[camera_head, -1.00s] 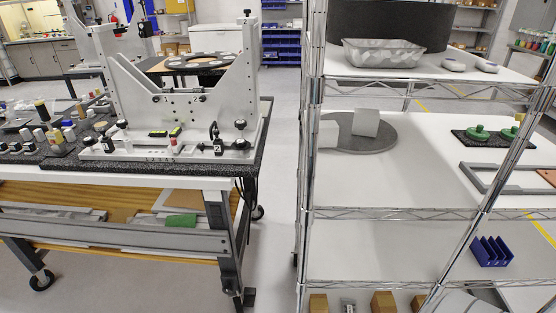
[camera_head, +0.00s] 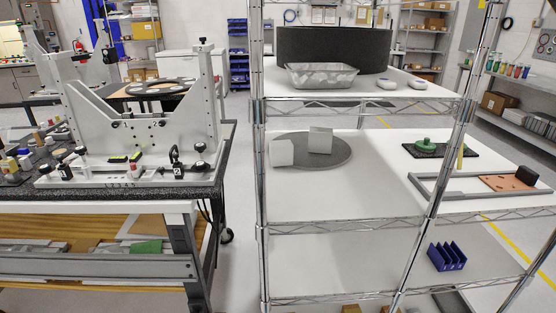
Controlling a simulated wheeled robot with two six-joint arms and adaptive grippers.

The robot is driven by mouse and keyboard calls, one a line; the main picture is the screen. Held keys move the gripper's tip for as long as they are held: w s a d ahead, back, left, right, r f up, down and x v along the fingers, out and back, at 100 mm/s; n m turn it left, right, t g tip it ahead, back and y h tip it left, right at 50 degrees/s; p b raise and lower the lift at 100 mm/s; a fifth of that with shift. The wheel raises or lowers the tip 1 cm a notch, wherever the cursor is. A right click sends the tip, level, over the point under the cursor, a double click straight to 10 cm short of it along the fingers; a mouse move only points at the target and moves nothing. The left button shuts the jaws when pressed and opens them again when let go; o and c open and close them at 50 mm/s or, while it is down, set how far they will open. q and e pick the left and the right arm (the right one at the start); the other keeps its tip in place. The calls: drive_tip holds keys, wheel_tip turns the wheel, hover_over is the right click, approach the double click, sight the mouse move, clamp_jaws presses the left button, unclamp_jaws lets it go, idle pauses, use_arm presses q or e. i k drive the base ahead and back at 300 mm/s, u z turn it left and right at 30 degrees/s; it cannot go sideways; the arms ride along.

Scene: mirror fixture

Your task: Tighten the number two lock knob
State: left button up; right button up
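The silver metal mirror fixture (camera_head: 140,128) stands on the black top of the bench at the left. Two black round knobs sit at its right end, an upper knob (camera_head: 200,147) and a lower knob (camera_head: 199,165). A black clamp-like part (camera_head: 178,163) with a small white mark stands left of them. More dark knobs show at the fixture's left end, one of them at its left foot (camera_head: 65,172). The number label is too small to tell which knob is number two. Neither of my grippers is in view.
A wire-post shelf unit (camera_head: 340,205) with white shelves stands to the right of the bench (camera_head: 90,207). It carries a grey tray (camera_head: 322,82), pale blocks, a green part and a blue rack (camera_head: 447,257). A narrow strip of floor (camera_head: 240,165) lies between.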

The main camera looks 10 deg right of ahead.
sight(200, 166)
drive_tip(key=z, duration=0.3)
drive_tip(key=i, duration=1)
